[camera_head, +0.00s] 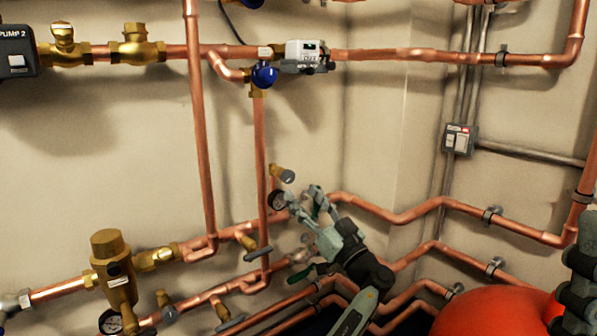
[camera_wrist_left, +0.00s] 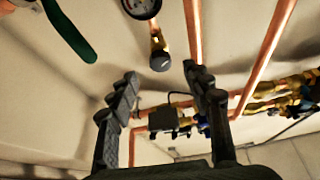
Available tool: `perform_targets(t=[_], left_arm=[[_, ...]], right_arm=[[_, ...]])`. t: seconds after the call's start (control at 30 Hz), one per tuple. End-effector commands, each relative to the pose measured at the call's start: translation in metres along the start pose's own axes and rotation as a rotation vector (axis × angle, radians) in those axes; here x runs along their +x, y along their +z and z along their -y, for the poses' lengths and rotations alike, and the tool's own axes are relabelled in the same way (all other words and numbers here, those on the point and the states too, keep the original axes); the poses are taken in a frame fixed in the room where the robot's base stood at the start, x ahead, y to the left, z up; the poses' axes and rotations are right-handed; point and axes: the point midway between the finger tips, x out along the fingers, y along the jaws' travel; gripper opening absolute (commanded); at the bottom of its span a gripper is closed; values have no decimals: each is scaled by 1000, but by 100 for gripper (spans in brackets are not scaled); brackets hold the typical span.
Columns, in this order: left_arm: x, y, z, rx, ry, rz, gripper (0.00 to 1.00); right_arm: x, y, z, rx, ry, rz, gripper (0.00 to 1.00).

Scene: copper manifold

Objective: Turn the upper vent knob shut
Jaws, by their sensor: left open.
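The vent knob (camera_head: 287,176) is a small dark grey cap on a short brass stem, above a round gauge beside the vertical copper pipe. In the left wrist view the knob (camera_wrist_left: 160,63) points at the camera, between the lines of the two fingers and past their tips. My left gripper (camera_head: 303,198) is open and empty, just below and to the right of the knob, apart from it. Its fingers (camera_wrist_left: 160,80) are spread wide in the wrist view. A dark segmented part at the right edge may be my right gripper (camera_head: 579,275); its jaws cannot be made out.
The gauge (camera_head: 277,200) sits close by the left gripper's tip. A green lever (camera_wrist_left: 70,32) is at the upper left of the wrist view. Copper pipes (camera_head: 262,150) run around the knob. A red rounded object (camera_head: 495,312) is at the lower right.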

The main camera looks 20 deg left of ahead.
Motion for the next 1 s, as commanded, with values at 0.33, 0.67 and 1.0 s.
perform_targets(t=[0.33,0.67,1.0], left_arm=[[42,-2,0,-1,-1,-4,50],[76,-2,-1,-2,1,-3,50],[78,-1,-1,-2,1,-2,41]], right_arm=[[0,-2,0,1,3,-2,32],[0,-1,0,1,4,0,32],[0,-2,0,1,4,0,32]])
